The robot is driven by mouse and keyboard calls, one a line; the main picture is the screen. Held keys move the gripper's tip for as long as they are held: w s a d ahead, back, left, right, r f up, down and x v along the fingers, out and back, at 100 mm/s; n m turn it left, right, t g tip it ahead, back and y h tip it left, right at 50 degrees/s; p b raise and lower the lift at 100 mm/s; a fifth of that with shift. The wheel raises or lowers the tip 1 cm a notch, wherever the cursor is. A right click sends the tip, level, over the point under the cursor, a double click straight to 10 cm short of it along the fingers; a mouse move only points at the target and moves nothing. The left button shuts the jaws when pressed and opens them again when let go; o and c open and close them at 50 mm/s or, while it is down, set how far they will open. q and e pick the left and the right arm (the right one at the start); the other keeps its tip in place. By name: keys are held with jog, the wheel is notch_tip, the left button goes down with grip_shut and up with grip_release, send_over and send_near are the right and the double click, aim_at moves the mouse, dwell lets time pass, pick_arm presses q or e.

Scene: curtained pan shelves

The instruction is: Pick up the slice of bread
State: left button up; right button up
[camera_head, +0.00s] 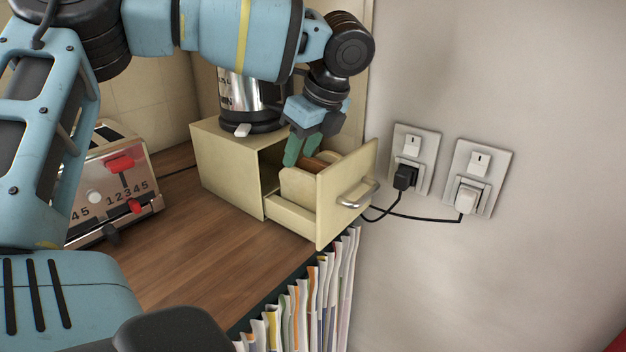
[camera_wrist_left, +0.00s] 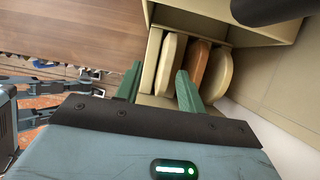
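Several slices of bread stand on edge in an open cream drawer (camera_head: 292,218). A pale slice (camera_head: 298,188) is nearest in the head view, with browner ones behind it. In the left wrist view the pale slice (camera_wrist_left: 171,64), a brown slice (camera_wrist_left: 192,77) and another pale slice (camera_wrist_left: 218,76) stand side by side. My left gripper (camera_head: 303,150) is over the drawer, pointing down, with its green fingers apart. In the left wrist view the gripper's fingertips (camera_wrist_left: 160,70) appear on either side of the nearest pale slice. I cannot tell whether they touch it. My right gripper is not in view.
The drawer belongs to a cream box (camera_head: 228,165) with a kettle (camera_head: 238,100) on top. A toaster (camera_head: 115,185) stands at the left on the wooden counter (camera_head: 215,255). Wall sockets (camera_head: 478,180) with plugged cables are at the right.

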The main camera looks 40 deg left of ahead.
aim_at(299, 172)
pick_arm(q)
jog(key=shift+w+r, duration=0.1)
jog(key=shift+r, duration=0.15)
jog(key=shift+w+d+f+x, duration=0.1)
jog(key=shift+d+x, duration=0.05)
jog(key=shift+x, duration=1)
jog(key=shift+w+d+f+x, duration=0.1)
jog(key=shift+d+x, duration=0.1)
jog(key=shift+x, duration=0.95)
jog(key=shift+w+d+x, duration=0.1)
jog(key=shift+d+x, duration=0.05)
jog(key=shift+x, duration=1)
jog(key=shift+a+f, duration=0.2)
jog(key=shift+f, duration=0.25)
jog(key=shift+c, duration=0.5)
grip_shut()
